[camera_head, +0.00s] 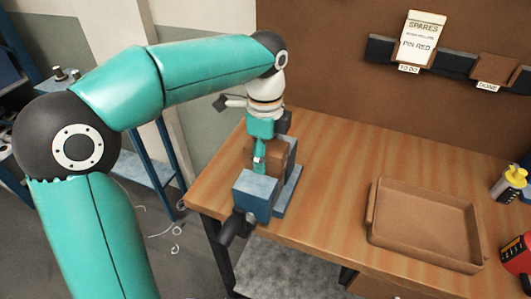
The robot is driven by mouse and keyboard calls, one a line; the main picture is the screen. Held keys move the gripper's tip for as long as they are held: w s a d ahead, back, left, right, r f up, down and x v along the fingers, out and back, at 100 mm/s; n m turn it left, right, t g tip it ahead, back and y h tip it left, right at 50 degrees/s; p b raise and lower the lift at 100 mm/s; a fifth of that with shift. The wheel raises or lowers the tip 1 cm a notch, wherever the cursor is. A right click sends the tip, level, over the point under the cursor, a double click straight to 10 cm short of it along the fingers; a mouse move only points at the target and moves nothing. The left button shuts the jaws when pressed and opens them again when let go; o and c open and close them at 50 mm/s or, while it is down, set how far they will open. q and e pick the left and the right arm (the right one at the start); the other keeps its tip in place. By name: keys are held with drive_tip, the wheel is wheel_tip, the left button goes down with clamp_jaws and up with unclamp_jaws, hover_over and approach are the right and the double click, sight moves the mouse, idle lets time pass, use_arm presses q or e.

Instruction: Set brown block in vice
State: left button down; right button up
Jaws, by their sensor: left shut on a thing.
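The blue-grey vice (254,192) stands at the left end of the wooden workbench, its dark handle (235,228) at the front. The brown block (276,153) is between the front and rear jaws of the vice. My left gripper (260,157) reaches down from above at the vice and is shut on the block. The gripper covers part of the block, and I cannot tell whether the block touches the vice's base or jaws. My right gripper is not in view.
A brown tray (372,212) lies on the bench (335,165) to the right. A yellow-topped bottle (511,181) and a red container (520,255) stand at the right edge. Wall holders with a card (421,40) hang behind. Bench between vice and tray is clear.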

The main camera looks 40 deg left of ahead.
use_arm(q)
drive_tip(key=shift+f, duration=0.2)
drive_tip(key=shift+c, duration=1.6)
unclamp_jaws()
wheel_tip(320, 180, up, 12)
drive_tip(key=shift+f, duration=0.1)
